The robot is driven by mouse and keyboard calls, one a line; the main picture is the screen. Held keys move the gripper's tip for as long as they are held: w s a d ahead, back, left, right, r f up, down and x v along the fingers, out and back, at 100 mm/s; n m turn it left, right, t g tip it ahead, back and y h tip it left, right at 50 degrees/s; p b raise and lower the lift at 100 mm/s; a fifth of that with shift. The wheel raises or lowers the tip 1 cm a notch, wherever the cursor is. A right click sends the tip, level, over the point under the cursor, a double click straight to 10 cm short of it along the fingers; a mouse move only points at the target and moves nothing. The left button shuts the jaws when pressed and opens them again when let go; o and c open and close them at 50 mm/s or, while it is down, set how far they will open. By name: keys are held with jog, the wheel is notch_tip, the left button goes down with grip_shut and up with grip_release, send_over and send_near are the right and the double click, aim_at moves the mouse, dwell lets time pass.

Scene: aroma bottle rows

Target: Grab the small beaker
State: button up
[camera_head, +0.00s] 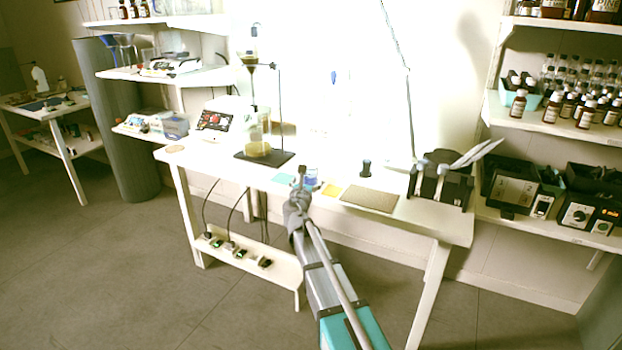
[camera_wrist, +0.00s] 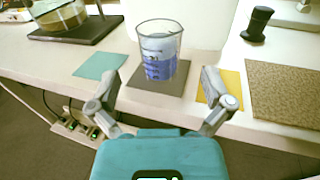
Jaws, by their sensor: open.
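The small beaker (camera_wrist: 158,50) is clear with blue markings and blue liquid in its lower part. It stands upright on a dark grey square mat (camera_wrist: 143,85) near the table's front edge. In the wrist view my gripper (camera_wrist: 161,92) is open, with one finger to the left and one to the right of the beaker's line. The fingertips are on the near side of the beaker, and nothing is between them.
A teal mat (camera_wrist: 100,65) lies left of the beaker, and a yellow mat (camera_wrist: 213,88) and a brown textured board (camera_wrist: 285,92) lie right. A dark small object (camera_wrist: 257,24) stands behind the board. A stand with a glass vessel (camera_head: 257,148) is at back left.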

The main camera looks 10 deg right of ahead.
aim_at(309, 171)
jog(key=shift+x, duration=1.5)
jog(key=shift+x, duration=2.65)
jog(key=shift+a, duration=0.1)
jog(key=c, duration=1.2)
jog(key=shift+r, duration=0.15)
